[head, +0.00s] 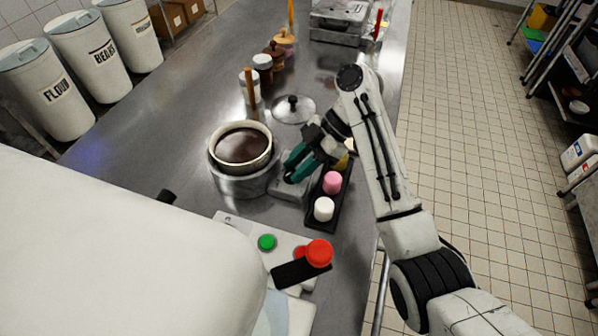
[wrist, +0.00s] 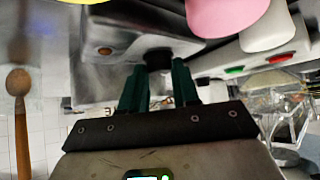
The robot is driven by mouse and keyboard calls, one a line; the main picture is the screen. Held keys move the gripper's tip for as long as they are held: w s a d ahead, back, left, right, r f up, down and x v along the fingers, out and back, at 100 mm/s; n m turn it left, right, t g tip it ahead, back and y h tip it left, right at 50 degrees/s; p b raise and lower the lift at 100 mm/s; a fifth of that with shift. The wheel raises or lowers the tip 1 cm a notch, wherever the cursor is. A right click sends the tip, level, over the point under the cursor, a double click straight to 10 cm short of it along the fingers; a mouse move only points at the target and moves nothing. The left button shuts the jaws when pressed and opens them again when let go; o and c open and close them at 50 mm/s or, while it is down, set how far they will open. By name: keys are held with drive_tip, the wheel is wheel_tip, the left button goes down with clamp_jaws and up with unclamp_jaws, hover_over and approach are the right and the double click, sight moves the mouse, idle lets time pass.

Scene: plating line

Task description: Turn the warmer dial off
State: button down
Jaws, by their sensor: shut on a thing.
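The warmer (head: 243,185) is a round grey metal base with a pale pot of dark brown sauce (head: 243,147) on it. Its low metal control box (head: 288,188) juts out toward the right. In the wrist view the black dial (wrist: 158,57) sits on the metal panel (wrist: 120,75), with a small orange-brown light (wrist: 105,50) to its left. My gripper (head: 290,169), with green fingers, is over the control box; in the wrist view its fingertips (wrist: 160,76) are shut on the dial, one on each side. The dial is hidden in the head view, and its pointer mark cannot be made out.
A black tray (head: 313,222) with pink and white cups stands just right of the control box. A panel (head: 235,224) with green and red buttons lies nearer. A glass lid (head: 293,109) and several jars stand behind.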

drive_tip(key=shift+w+n+g+b, duration=0.1)
drive_tip(key=shift+n+g+b, duration=0.25)
drive_tip(key=shift+n, duration=0.15)
drive_tip(key=c, duration=0.8)
unclamp_jaws()
drive_tip(key=shift+c, duration=0.2)
drive_tip(key=p+v, duration=0.1)
drive_tip(key=v, duration=0.9)
drive_tip(key=shift+d+r, duration=0.2)
drive_tip(key=shift+r, duration=0.1)
drive_tip(key=shift+w, duration=0.1)
